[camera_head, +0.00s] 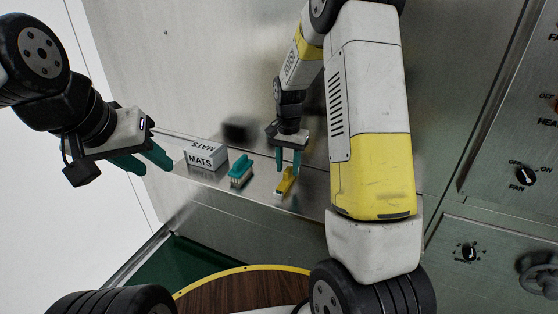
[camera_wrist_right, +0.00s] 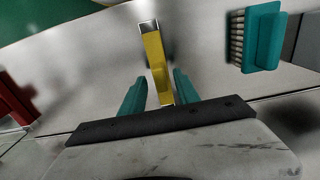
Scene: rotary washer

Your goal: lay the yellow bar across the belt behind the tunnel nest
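The yellow bar (camera_head: 286,182) lies on the metal shelf below my right gripper. In the right wrist view the yellow bar (camera_wrist_right: 156,62), with a silvery end, runs between the two teal fingers of my right gripper (camera_wrist_right: 154,90). Gaps show on both sides of it, so the fingers are open around or just above it. In the head view my right gripper (camera_head: 289,160) points down at the bar. My left gripper (camera_head: 148,163) is open and empty at the left, away from the shelf things. I cannot make out a belt or tunnel nest.
A teal brush (camera_head: 240,171) stands left of the bar, also seen in the right wrist view (camera_wrist_right: 264,38). A box marked MATS (camera_head: 205,156) is further left. A round wooden table with a yellow rim (camera_head: 245,269) is below. A control panel (camera_head: 510,180) is at right.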

